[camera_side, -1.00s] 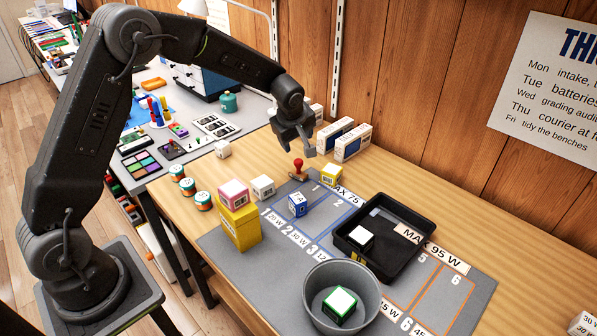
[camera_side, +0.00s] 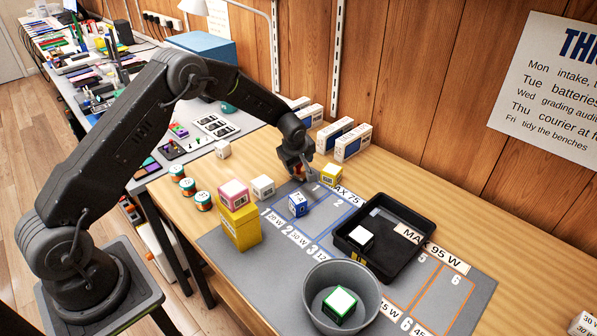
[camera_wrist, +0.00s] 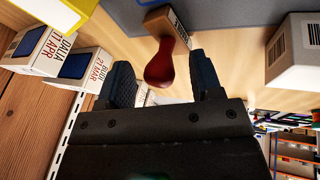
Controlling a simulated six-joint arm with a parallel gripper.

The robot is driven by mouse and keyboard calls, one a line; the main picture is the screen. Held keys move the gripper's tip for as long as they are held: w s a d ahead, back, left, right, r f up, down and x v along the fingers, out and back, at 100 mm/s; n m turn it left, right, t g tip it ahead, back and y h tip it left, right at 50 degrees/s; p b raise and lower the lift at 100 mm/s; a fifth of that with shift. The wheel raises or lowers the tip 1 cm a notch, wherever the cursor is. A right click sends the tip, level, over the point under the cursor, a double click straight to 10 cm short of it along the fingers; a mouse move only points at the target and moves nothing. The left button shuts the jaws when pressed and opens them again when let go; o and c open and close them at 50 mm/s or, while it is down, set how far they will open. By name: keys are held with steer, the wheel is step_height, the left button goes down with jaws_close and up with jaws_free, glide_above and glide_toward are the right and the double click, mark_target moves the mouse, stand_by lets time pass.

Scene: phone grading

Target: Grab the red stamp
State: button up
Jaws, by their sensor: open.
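The red stamp (camera_wrist: 166,62) has a rounded red handle and a wooden base, and stands on the table by the edge of the grey mat (camera_side: 226,256). In the wrist view its handle lies between the two fingers of my gripper (camera_wrist: 162,82), with gaps visible on both sides. My gripper is open and low over the stamp. In the side view my gripper (camera_side: 299,172) hides most of the stamp, leaving only a little red showing.
A yellow-topped box (camera_side: 330,174) stands close right of my gripper. A white box (camera_side: 263,187) and a blue box (camera_side: 298,204) are nearby. White-and-blue boxes (camera_side: 352,142) stand along the wall. A black tray (camera_side: 397,215) and grey bin (camera_side: 342,270) are further right.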

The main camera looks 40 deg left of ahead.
steer(key=shift+w+a+f, duration=0.15)
steer(key=shift+w+f, duration=0.1)
steer(key=shift+f, duration=0.3)
steer(key=shift+c, duration=0.4)
steer(key=c, duration=0.9)
